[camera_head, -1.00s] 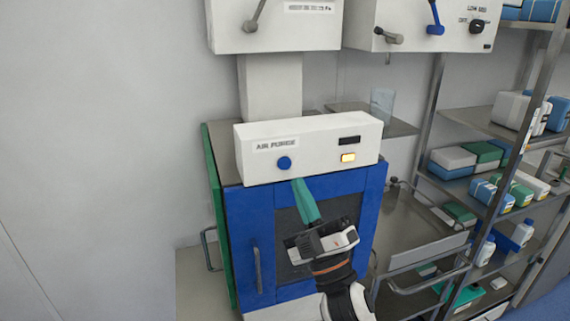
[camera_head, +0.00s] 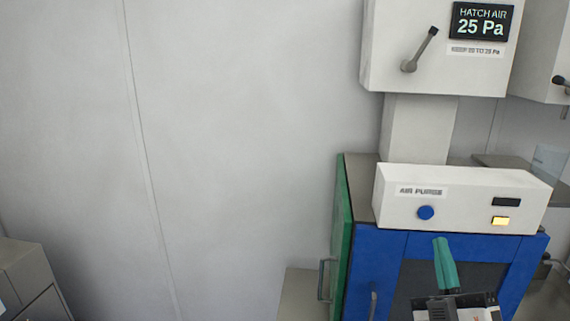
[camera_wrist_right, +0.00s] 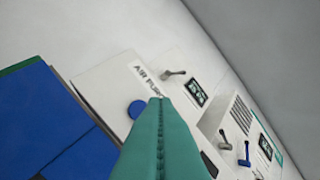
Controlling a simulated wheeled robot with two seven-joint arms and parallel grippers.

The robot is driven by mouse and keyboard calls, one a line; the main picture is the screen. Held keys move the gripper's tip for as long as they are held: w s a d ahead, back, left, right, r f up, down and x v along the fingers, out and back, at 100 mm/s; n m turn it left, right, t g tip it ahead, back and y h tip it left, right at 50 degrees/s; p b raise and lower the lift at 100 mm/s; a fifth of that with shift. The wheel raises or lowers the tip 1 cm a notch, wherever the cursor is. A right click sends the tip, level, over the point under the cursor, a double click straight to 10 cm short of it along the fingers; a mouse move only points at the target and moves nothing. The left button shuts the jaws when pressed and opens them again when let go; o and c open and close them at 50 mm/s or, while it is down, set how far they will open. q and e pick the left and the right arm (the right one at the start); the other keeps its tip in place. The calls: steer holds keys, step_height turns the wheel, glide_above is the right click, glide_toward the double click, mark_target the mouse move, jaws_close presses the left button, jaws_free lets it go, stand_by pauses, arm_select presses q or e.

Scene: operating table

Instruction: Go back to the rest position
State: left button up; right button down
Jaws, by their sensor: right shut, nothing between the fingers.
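My right gripper (camera_head: 441,243) shows at the bottom right of the head view, with teal fingers shut and nothing between them. It is in front of the blue cabinet's dark window, below the white air purge box (camera_head: 470,190), and appears apart from its blue button (camera_head: 425,212). In the right wrist view the shut fingers (camera_wrist_right: 158,103) point up, with the blue button (camera_wrist_right: 137,109) just left of their tips. A yellow light (camera_head: 500,221) is lit on the box. My left gripper is not in view.
The blue cabinet (camera_head: 372,262) has a green side (camera_head: 342,225) with a handle. Above it hangs a white panel with a lever (camera_head: 419,50) and a display reading 25 Pa (camera_head: 482,22). A grey cabinet (camera_head: 32,280) stands at the lower left. Bare wall lies between.

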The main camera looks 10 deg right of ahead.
step_height(320, 180, down, 21)
steer(key=s+m+g+h, duration=0.1)
steer(key=s+m+g, duration=0.1)
steer(key=m+g, duration=0.8)
steer(key=s+a+f+n+g+y, duration=0.1)
steer(key=s+a+f+g+y, duration=0.1)
steer(key=s+a+f+g, duration=0.35)
steer(key=s+a+f+n+g+y, duration=0.1)
steer(key=s+a+f+g, duration=0.1)
steer(key=s+f+g, duration=0.7)
steer(key=s+f+b, duration=0.2)
steer(key=s+f, duration=0.1)
steer(key=f, duration=2.4)
steer(key=s+d+f+b, duration=0.1)
steer(key=s+d+f, duration=0.1)
steer(key=s+f, duration=1.4)
step_height(320, 180, down, 2)
steer(key=shift+s+d+f+g, duration=0.1)
steer(key=shift+s+d+g, duration=0.2)
steer(key=shift+g, duration=0.05)
